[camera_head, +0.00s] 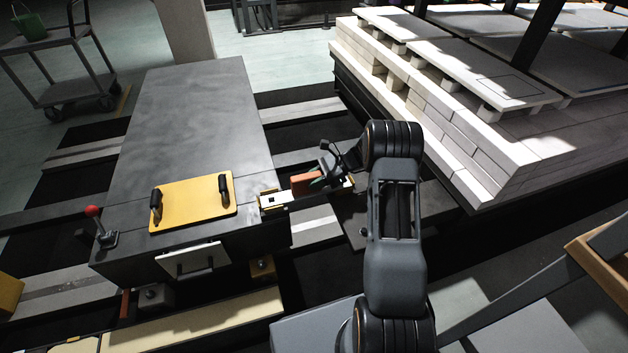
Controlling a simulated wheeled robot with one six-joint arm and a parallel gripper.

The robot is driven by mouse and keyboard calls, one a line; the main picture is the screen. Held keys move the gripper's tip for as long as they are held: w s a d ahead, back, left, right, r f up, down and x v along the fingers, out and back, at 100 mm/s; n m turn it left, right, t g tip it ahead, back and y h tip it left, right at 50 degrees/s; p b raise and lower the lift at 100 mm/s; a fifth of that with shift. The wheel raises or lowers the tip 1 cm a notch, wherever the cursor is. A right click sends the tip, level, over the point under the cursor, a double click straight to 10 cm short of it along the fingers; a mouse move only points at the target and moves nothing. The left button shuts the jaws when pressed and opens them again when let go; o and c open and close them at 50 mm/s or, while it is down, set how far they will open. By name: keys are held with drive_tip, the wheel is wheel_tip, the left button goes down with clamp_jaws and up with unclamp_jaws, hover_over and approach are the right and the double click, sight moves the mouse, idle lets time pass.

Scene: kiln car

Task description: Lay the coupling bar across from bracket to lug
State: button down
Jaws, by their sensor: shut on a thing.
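My gripper (322,178) reaches down to the gap between the long dark grey machine (205,110) and the kiln car. It is shut on the coupling bar, whose orange-red part (303,184) shows beside the fingers. The bar lies roughly level across the gap. Its left end is at a yellow-edged bracket (269,200) on the machine's right side. The right end is near the car side, partly hidden by my gripper and arm. I cannot make out the lug clearly, nor whether either bar end is seated.
The kiln car (470,150) carries pale bricks and slabs at right. A yellow plate (192,203) with two black handles lies on the machine, near a red-knobbed lever (93,212). A trolley (72,75) with a green bucket (30,27) stands far left. Dark rails cross the floor.

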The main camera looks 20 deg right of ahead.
drive_tip(key=shift+c, duration=2.4)
unclamp_jaws()
drive_tip(key=shift+d+r, duration=0.2)
drive_tip(key=shift+d, duration=0.3)
drive_tip(key=shift+p+v, duration=0.6)
drive_tip(key=shift+v, duration=0.9)
drive_tip(key=shift+d, duration=0.2)
drive_tip(key=shift+d+r, duration=0.3)
drive_tip(key=shift+d, duration=0.2)
drive_tip(key=p+v, duration=0.3)
drive_tip(key=v, duration=0.9)
drive_tip(key=shift+d, duration=0.4)
